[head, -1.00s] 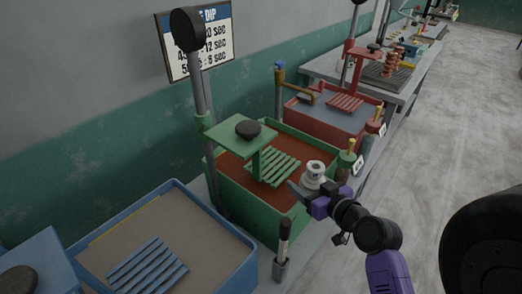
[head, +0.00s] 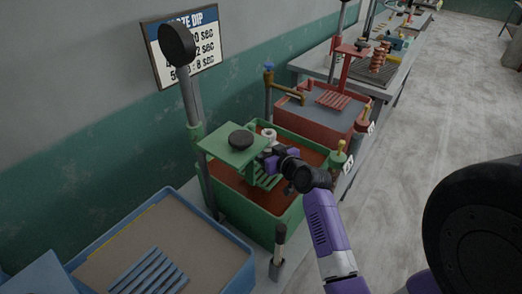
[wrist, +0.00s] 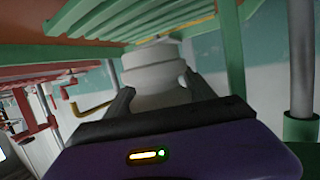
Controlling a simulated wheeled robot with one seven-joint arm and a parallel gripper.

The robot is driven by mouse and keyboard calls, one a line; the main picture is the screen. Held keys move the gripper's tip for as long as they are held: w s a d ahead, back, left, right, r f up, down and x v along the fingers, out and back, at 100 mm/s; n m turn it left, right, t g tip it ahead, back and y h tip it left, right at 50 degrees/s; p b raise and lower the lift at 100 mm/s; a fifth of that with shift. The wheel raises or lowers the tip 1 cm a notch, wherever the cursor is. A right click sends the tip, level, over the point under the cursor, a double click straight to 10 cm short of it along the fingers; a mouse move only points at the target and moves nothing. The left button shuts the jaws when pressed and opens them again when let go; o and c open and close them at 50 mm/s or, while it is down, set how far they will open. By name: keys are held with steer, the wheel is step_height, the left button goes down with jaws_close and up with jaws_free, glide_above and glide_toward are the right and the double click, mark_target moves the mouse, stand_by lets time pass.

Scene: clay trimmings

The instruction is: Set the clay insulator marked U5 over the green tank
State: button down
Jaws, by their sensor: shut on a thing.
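The white clay insulator (head: 269,133) is in my gripper (head: 268,150), above the green tank (head: 262,226) and beside the green top plate. In the wrist view the pale insulator (wrist: 153,72) sits between my two dark fingers, which are shut on it. No U5 mark can be read on it. The green tank holds reddish-brown liquid. A green slatted rack (head: 262,181) hangs over the liquid, partly behind my gripper; its slats also show in the wrist view (wrist: 100,18), close to the insulator.
A green top plate with a black knob (head: 240,140) stands on a post at the tank's left. A blue tank (head: 238,274) is in front and a red tank (head: 318,119) behind. A brush-like tool (head: 279,246) stands at the green tank's front. Bare floor lies right.

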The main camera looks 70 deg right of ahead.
steer(key=shift+w+d+r, duration=0.15)
steer(key=shift+w+d, duration=0.25)
steer(key=shift+w, duration=0.05)
steer(key=f, duration=0.2)
steer(key=shift+w+d+f+p, duration=0.2)
steer(key=shift+w+f+p, duration=0.05)
steer(key=shift+f+p, duration=0.15)
steer(key=shift+f, duration=0.4)
steer(key=shift+f, duration=0.2)
steer(key=shift+c, duration=1.6)
jaws_free()
steer(key=shift+s+a+r, duration=0.1)
steer(key=shift+a, duration=0.05)
steer(key=b+v, duration=0.2)
steer(key=v, duration=0.8)
steer(key=shift+s, duration=0.15)
steer(key=shift+v, duration=0.75)
